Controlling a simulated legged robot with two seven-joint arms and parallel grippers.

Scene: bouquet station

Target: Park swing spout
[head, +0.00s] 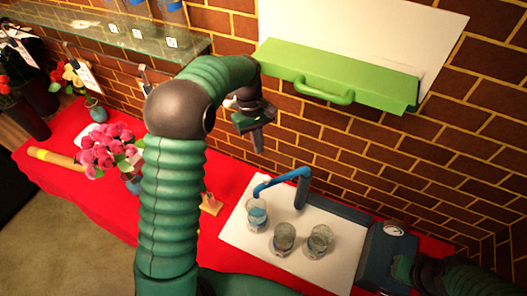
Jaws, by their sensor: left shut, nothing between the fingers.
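The blue swing spout (285,178) rises from a dark post at the back of a white board and bends left. Its outlet end is over or at the rim of the left glass (257,216), which holds something bluish. My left gripper (259,146) is shut and empty, pointing down in the air above and behind the spout, apart from it in the picture. My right gripper (402,268) shows only partly at the lower right, beside a dark blue unit; its fingers cannot be made out.
Two more glasses (284,239) stand on the white board (240,238). The dark blue unit (378,262) with a round dial (393,228) borders it on the right. A green handled box (340,75) is on the brick wall above. Pink flowers (105,150) stand left on the red cloth (60,195).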

